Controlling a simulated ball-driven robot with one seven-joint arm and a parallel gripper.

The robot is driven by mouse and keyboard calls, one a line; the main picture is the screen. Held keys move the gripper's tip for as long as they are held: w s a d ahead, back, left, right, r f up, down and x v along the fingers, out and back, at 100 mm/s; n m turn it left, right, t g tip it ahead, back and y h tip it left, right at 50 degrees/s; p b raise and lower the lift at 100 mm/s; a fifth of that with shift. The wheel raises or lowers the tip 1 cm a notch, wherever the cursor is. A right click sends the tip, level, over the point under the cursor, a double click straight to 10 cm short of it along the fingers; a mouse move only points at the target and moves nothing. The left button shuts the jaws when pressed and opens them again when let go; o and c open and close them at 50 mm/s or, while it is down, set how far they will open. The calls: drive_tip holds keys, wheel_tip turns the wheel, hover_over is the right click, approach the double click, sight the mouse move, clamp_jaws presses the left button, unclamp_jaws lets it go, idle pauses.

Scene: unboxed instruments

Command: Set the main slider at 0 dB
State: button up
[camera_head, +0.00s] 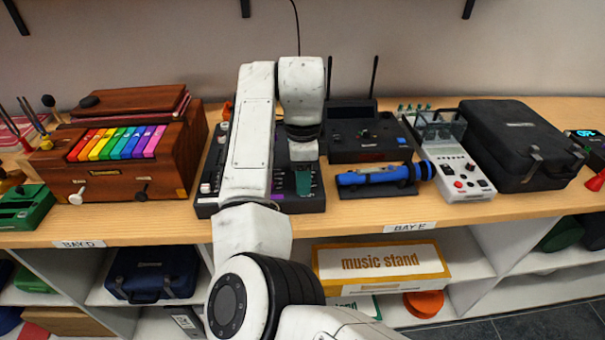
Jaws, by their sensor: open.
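A dark mixer-like console (316,199) lies on the wooden shelf, with knobs and sliders on its top. My arm crosses in front of it and hides most of its middle. My gripper (303,166) points down over the right part of the console and is open. A teal-green patch shows just below the gripper; I cannot tell if it is part of the console or of the gripper. The main slider, its scale and the 0 dB mark cannot be made out. I cannot tell whether the fingers touch anything.
A wooden box with coloured keys (116,143) stands left of the console. Right of it are a black unit with two antennas (366,153), a blue cylinder on a stand (382,177), a grey device (458,180) and a black case (522,143). The shelf's front edge is clear.

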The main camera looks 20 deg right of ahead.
clamp_jaws()
idle(0.6)
